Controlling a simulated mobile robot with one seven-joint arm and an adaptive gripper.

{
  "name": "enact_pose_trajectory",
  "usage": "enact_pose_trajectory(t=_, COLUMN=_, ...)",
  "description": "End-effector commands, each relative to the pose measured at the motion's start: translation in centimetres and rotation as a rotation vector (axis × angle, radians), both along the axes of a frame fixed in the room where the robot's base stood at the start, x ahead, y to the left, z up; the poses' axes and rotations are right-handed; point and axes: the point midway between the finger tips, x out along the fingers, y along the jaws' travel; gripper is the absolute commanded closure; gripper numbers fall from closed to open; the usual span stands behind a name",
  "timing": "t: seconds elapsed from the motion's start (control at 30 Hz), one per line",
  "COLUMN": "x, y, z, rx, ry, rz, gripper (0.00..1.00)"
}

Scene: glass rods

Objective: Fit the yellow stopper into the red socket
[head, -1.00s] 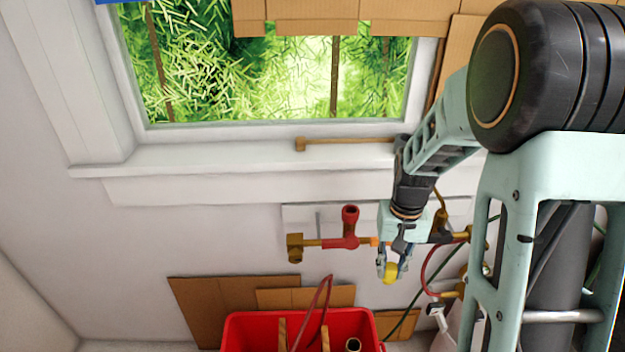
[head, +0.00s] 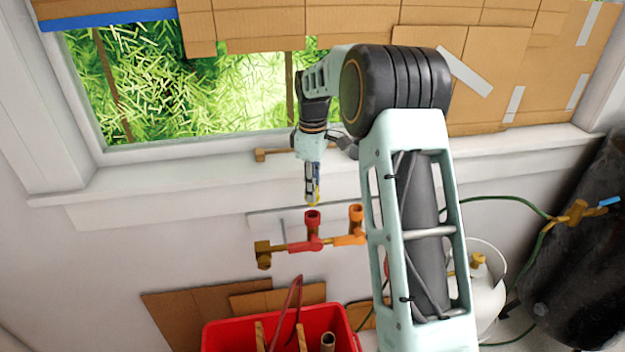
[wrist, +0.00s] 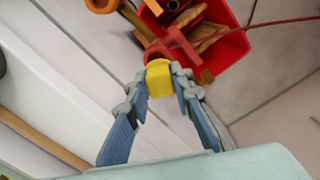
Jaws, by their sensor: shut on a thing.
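The yellow stopper (wrist: 160,80) is held between the two fingers of my gripper (wrist: 163,88) in the wrist view. In the head view my gripper (head: 313,190) points down, with the yellow stopper (head: 315,201) showing small at its tips. The red socket (head: 312,216) is an upright red pipe end with a dark opening, just below the stopper in the picture. In the wrist view the red socket (wrist: 180,46) shows beyond the stopper, partly hidden by it. I cannot tell whether stopper and socket touch.
An orange pipe fitting (head: 355,215) stands right of the red one, on the same line. A brass end piece (head: 263,254) is at the left. A red bin (head: 215,338) with tools stands below.

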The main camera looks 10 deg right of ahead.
Motion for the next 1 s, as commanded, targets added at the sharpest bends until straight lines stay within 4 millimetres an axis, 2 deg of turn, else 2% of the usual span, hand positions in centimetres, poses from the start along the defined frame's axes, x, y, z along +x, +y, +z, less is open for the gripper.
enact_pose_trajectory(t=0.1, x=0.6, y=-0.1, z=0.5, rx=0.000, ry=-0.001, rz=0.043, gripper=1.00)
enact_pose_trajectory(t=0.27, x=0.6, y=-0.1, z=0.0, rx=0.000, ry=0.000, rz=0.055, gripper=1.00)
enact_pose_trajectory(t=0.73, x=0.6, y=-0.1, z=-4.4, rx=0.001, ry=0.000, rz=0.053, gripper=1.00)
enact_pose_trajectory(t=1.0, x=0.6, y=-0.1, z=-5.3, rx=0.000, ry=-0.001, rz=0.052, gripper=1.00)
